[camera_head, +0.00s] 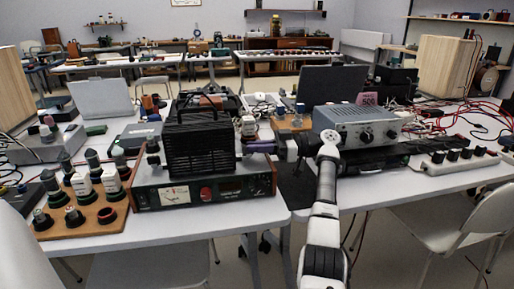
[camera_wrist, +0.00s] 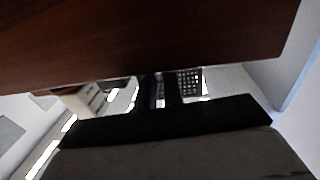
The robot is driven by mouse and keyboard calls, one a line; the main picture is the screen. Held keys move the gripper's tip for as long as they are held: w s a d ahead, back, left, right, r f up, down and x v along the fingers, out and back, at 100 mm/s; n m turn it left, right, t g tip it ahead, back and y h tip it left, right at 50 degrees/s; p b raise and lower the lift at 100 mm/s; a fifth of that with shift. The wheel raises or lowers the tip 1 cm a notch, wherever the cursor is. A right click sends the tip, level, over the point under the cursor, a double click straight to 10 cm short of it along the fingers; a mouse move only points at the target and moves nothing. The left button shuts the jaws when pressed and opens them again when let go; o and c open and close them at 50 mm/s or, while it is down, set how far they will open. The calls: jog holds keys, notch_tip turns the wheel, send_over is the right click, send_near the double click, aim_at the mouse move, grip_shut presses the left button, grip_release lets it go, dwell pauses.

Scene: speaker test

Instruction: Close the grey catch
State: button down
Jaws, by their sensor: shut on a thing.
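My arm reaches up from the bottom of the head view, and my gripper (camera_head: 284,148) points left from its end, at the right side of the black vented box (camera_head: 200,140). The gripper is small and dark there. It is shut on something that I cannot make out. A purple cylinder (camera_head: 262,146) shows between it and the box. The box stands on a wood-sided instrument (camera_head: 205,192) with a dial and a red knob. I cannot pick out the grey catch with certainty. In the wrist view a dark brown surface (camera_wrist: 140,40) fills the top, close to the camera.
A grey instrument with knobs (camera_head: 356,126) stands just right of my arm's end. A white power strip (camera_head: 455,165) and red cables lie further right. A wooden board with knobs (camera_head: 88,215) is at the left. The white tabletop (camera_head: 250,212) is bare near its front edge.

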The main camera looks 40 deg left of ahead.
jog(key=shift+s, duration=0.1)
dwell(0.3)
jog(key=c, duration=1.5)
grip_release()
notch_tip(320, 180, up, 20)
jog(key=p, duration=0.3)
jog(key=shift+p, duration=0.35)
